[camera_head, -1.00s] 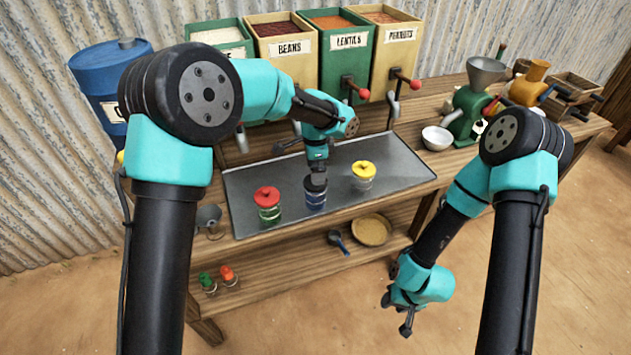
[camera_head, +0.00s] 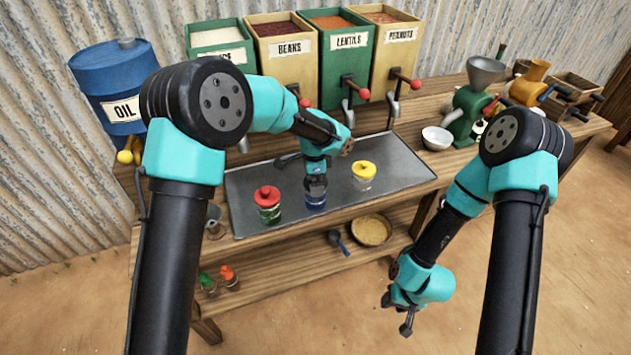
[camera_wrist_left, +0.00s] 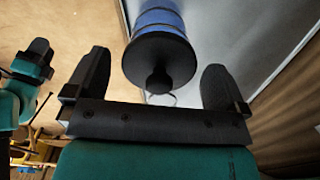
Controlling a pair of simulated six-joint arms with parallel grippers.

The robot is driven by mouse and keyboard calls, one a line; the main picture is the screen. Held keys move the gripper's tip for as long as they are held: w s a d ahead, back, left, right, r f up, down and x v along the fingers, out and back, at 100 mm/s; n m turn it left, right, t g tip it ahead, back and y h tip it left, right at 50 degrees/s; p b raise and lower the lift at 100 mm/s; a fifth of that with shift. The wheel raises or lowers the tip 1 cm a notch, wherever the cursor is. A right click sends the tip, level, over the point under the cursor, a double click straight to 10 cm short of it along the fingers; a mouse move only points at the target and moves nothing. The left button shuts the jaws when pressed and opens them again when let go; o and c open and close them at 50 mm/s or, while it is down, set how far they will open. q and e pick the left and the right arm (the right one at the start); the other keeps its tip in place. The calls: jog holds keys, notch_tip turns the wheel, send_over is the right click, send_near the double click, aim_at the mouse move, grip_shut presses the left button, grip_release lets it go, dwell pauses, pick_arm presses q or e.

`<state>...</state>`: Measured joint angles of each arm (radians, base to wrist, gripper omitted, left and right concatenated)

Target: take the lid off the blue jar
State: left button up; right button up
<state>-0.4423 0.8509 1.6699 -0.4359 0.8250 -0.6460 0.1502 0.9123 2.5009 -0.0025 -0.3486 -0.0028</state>
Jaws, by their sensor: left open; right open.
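The blue jar (camera_head: 315,201) stands on the metal tray, between a green jar with a red lid (camera_head: 267,203) and a jar with a yellow lid (camera_head: 364,174). In the left wrist view its blue body (camera_wrist_left: 160,18) and its black lid (camera_wrist_left: 160,62) with a knob show between the fingers. My left gripper (camera_head: 316,182) is over the jar and mostly hides the lid in the head view. Its fingers are open, one on each side of the lid knob, apart from it (camera_wrist_left: 158,85). My right gripper (camera_head: 397,313) hangs open and empty in front of the stall at right.
The metal tray (camera_head: 405,165) has bare room to the right of the jars. Dispensers with red-handled taps (camera_head: 354,90) stand behind it. A white bowl (camera_head: 436,138) and a green grinder (camera_head: 468,112) stand at right. An oil drum (camera_head: 115,80) is at back left.

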pick_arm(q)
jog(key=shift+c, duration=0.5)
jog(key=c, duration=0.7)
jog(key=shift+r, duration=0.2)
jog(key=shift+r, duration=1.5)
jog(key=shift+s+r, duration=0.15)
jog(key=shift+s, duration=0.15)
jog(key=s+r, duration=0.1)
jog(key=s, duration=1.4)
jog(key=shift+s+r, duration=0.15)
jog(key=shift+s, duration=0.05)
jog(key=shift+d, duration=0.1)
